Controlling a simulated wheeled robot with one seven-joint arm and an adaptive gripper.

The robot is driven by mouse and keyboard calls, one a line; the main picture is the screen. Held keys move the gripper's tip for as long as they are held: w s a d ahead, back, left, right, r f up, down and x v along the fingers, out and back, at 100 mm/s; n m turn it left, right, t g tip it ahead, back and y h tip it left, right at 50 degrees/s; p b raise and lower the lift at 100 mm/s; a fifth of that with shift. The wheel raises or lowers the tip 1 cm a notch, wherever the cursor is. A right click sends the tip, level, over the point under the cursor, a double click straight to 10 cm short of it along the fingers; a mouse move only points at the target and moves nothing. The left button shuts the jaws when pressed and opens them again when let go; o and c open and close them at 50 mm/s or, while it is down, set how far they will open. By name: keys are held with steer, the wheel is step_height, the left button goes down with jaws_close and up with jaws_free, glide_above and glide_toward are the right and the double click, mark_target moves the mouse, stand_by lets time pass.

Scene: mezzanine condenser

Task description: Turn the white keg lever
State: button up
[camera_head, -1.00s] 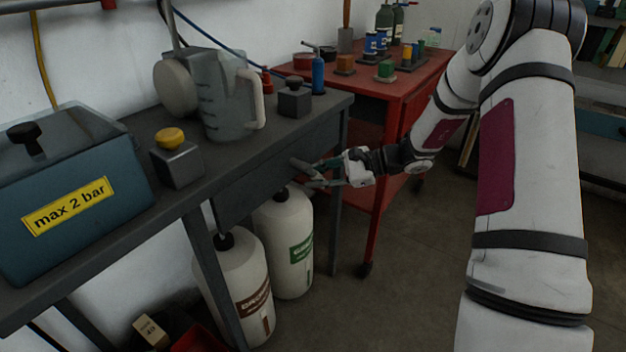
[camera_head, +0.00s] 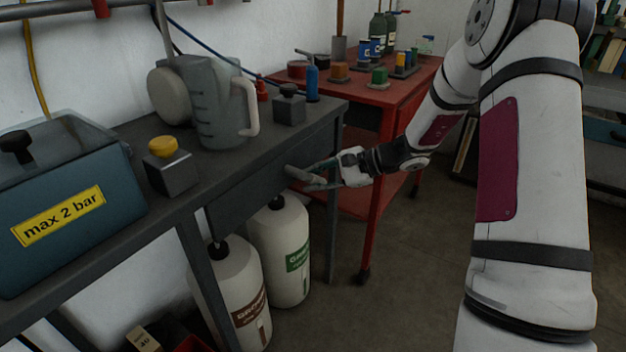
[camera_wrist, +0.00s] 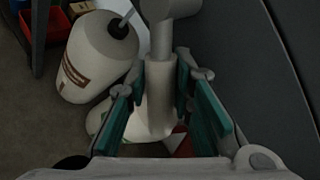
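A pale off-white lever (camera_wrist: 160,95) runs down between the fingers of my gripper (camera_wrist: 160,82) in the wrist view. It joins a rounded pale hub at the top of that view. The finger pads lie close along both sides of the lever and appear to press on it. In the head view my gripper (camera_head: 318,178) is at the front of the dark bench, above two white kegs. One keg (camera_head: 235,290) has a brown label and the other (camera_head: 280,245) a green label. The brown-labelled keg (camera_wrist: 88,58) also shows in the wrist view.
The dark bench (camera_head: 225,165) holds a teal box (camera_head: 70,185) marked "max 2 bar", a yellow-knobbed block (camera_head: 172,172) and a grey jug (camera_head: 215,105). A red cart (camera_head: 385,98) with several small items stands behind. The floor to the right is clear.

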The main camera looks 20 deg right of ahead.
steer(key=shift+o, duration=1.2)
steer(key=shift+d, duration=0.1)
steer(key=v, duration=1.2)
